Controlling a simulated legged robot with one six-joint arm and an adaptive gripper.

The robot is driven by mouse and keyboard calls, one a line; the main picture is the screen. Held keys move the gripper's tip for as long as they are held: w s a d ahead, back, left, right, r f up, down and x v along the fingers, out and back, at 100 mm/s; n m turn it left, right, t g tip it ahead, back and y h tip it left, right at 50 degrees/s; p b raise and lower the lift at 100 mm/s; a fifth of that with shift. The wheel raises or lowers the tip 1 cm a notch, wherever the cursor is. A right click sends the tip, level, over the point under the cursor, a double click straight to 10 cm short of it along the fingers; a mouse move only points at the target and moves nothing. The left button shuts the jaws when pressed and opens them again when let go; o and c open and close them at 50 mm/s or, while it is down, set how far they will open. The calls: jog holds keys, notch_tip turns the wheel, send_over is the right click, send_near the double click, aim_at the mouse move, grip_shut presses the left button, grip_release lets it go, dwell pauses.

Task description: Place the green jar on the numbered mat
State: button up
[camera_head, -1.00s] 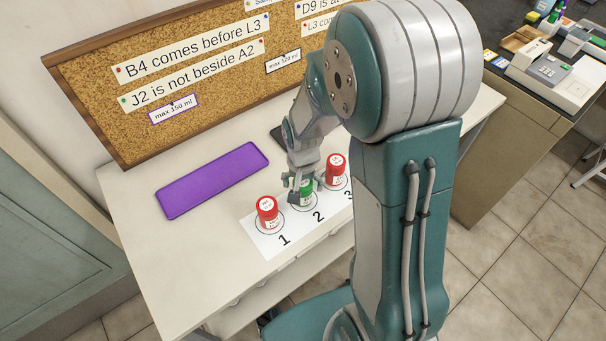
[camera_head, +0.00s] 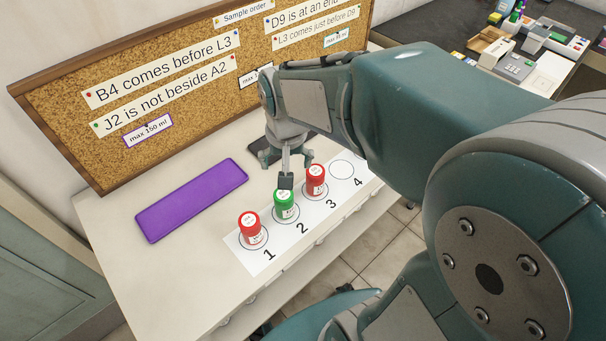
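The green jar (camera_head: 285,206) stands upright on the numbered mat (camera_head: 263,262), at the circle marked 2. A red jar (camera_head: 250,229) stands at circle 1 and another red jar (camera_head: 315,182) at circle 3. Circle 4 is bare. My gripper (camera_head: 297,170) is just behind and above the green jar, with its fingers spread apart and nothing between them. One fingertip overlaps the top of the green jar in the picture; I cannot tell whether they touch.
A purple tray (camera_head: 192,200) lies empty on the white bench (camera_head: 120,222), left of the mat. A dark flat item (camera_head: 262,148) lies behind my gripper. A corkboard with notes (camera_head: 75,130) stands along the back. The bench between tray and mat is clear.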

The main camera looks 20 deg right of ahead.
jog(key=s+r+n+t, duration=0.4)
jog(key=s+r, duration=0.3)
jog(key=s, duration=0.4)
jog(key=shift+r, duration=0.3)
jog(key=shift+d, duration=0.1)
